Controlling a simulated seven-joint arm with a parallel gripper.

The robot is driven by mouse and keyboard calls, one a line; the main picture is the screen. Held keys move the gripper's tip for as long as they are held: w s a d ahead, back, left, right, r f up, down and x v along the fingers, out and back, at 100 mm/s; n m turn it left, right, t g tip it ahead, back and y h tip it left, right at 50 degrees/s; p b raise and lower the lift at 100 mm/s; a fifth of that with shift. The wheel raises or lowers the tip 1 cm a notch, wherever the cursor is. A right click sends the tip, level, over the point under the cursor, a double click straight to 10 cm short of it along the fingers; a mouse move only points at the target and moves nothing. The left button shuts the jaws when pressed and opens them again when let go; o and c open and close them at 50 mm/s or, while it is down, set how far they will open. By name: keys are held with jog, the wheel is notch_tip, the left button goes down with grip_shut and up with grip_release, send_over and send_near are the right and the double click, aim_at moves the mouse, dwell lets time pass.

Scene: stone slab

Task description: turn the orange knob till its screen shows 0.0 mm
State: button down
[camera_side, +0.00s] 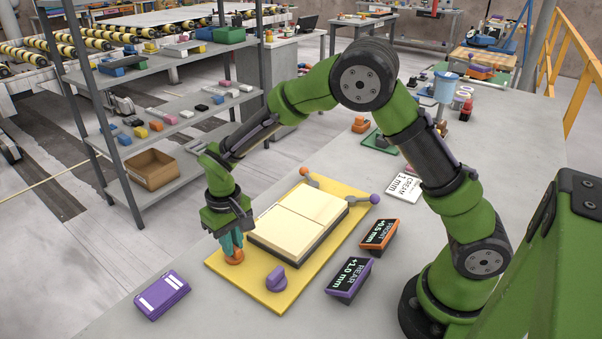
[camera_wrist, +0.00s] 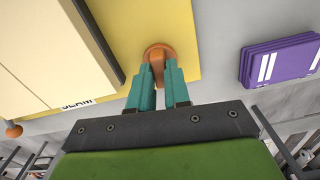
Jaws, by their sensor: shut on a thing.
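The orange knob (camera_side: 235,258) stands at the left corner of the yellow board (camera_side: 213,265). My gripper (camera_side: 232,247) points down over it, its teal fingers shut on the knob. In the wrist view the orange knob (camera_wrist: 158,52) shows between and beyond the two fingertips (camera_wrist: 158,72). The orange-framed screen (camera_side: 380,233) reads FRONT and +0.5 mm. A purple-framed screen (camera_side: 349,278) beside it reads REAR and +1.0 mm. A purple knob (camera_side: 276,278) stands on the board's near edge, apart from my gripper.
A dark-framed block with a cream top (camera_side: 300,217) sits on the board close to my gripper. An orange ball (camera_side: 304,172) and a purple ball (camera_side: 375,199) are at its far side. A purple case (camera_side: 162,295) lies front left. A card (camera_side: 405,187) reads CREAM 1 mm.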

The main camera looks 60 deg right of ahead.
jog(key=m, duration=0.5)
jog(key=shift+r+m, duration=0.1)
jog(key=shift+m, duration=0.2)
jog(key=m, duration=0.4)
jog(key=shift+m, duration=0.4)
jog(key=c, duration=1.1)
grip_release()
notch_tip(320, 180, up, 17)
jog(key=shift+f, duration=0.1)
